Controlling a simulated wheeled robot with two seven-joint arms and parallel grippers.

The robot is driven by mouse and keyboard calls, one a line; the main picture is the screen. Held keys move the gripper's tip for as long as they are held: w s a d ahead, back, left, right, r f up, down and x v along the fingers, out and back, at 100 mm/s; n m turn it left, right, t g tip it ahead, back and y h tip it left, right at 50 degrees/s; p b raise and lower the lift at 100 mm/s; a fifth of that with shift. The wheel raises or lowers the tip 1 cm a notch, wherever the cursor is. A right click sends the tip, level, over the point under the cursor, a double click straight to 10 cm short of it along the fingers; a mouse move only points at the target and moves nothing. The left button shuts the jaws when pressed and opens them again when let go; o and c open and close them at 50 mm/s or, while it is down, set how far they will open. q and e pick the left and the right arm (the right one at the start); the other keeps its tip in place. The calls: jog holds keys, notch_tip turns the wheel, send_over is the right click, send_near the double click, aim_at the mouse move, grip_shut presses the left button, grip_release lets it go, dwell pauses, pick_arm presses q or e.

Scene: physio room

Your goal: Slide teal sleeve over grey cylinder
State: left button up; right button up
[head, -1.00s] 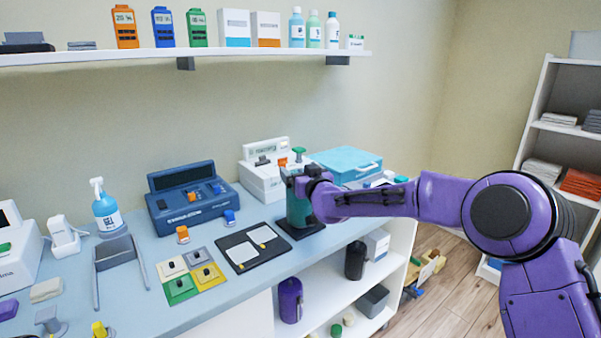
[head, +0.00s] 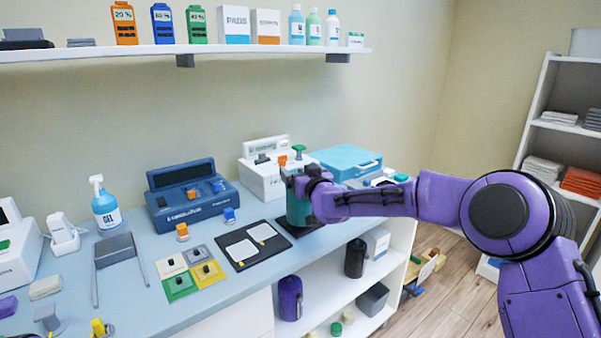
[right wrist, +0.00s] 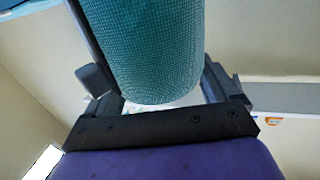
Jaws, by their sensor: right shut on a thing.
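The teal sleeve (head: 298,212) stands upright over a dark base plate (head: 312,232) near the right end of the counter. My right gripper (head: 300,184) is shut on the sleeve's upper part. In the right wrist view the woven teal sleeve (right wrist: 150,50) lies between the two dark fingers of my right gripper (right wrist: 155,88). I cannot make out the grey cylinder; the sleeve and gripper cover that spot. I cannot tell whether the sleeve's lower rim touches the plate. My left gripper is not in view.
A black tray with two white pads (head: 232,258) lies left of the sleeve. A white device (head: 258,178) and a blue case (head: 345,162) stand close behind. The counter's front edge is near, with an open shelf (head: 325,290) below.

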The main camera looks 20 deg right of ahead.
jog(key=o, duration=1.8)
jog(key=s, duration=0.3)
jog(key=s+b, duration=0.1)
jog(key=s, duration=0.3)
jog(key=s+d+b, duration=0.1)
jog(key=s, duration=0.2)
jog(key=shift+s, duration=0.3)
jog(key=shift+a, duration=0.1)
